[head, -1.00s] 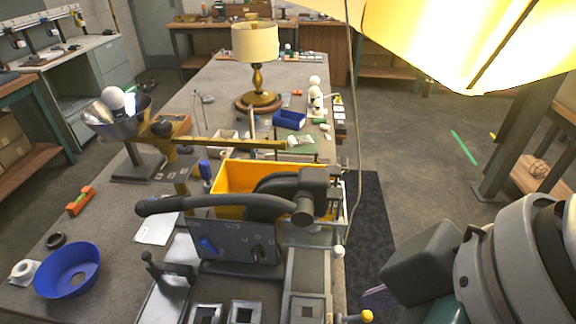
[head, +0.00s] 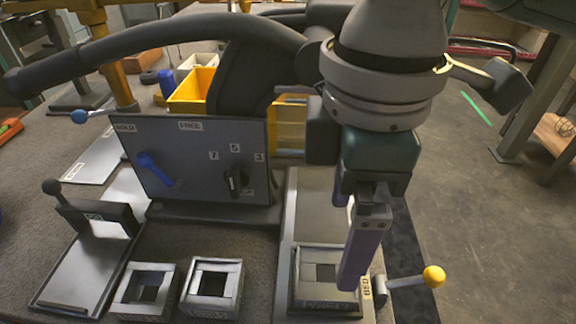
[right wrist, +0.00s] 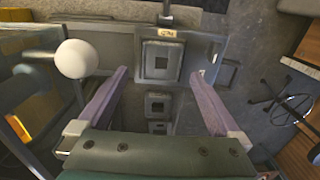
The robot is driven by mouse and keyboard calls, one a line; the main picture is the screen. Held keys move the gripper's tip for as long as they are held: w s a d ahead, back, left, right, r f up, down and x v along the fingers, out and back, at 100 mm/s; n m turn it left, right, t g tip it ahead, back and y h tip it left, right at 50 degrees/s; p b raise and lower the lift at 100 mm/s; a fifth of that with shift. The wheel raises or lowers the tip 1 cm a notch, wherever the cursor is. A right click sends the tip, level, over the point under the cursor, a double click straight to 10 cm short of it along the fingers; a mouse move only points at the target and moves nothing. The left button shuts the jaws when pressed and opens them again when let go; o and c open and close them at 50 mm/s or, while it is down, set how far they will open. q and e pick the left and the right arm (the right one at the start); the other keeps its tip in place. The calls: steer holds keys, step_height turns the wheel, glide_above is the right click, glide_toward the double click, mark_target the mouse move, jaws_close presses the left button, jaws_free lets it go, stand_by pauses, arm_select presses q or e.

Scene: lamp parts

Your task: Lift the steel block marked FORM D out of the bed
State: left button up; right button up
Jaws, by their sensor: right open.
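The steel block (head: 327,278), a square frame with a square opening, sits in the bed (head: 300,215) at the front, beside a tag reading BED (head: 367,287). Lettering on its front face is too small to read surely. My right gripper (head: 350,250) points down over it, with open purple fingers; the near finger hides part of the block's right side. In the right wrist view the block (right wrist: 160,60) lies between and beyond the two fingertips (right wrist: 158,76), with nothing held. Whether the fingers touch it cannot be told. My left gripper is not in view.
Two similar steel blocks (head: 145,290) (head: 212,287) stand left of the bed. A grey panel (head: 195,160) with a blue lever and black knob rises behind. A yellow-balled lever (head: 433,277) sticks out right.

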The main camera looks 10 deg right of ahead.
mark_target(326, 273)
steer(key=f, duration=0.5)
steer(key=a+f+b, duration=0.1)
steer(key=f, duration=0.1)
steer(key=shift+f, duration=0.15)
jaws_close()
stand_by(0.7)
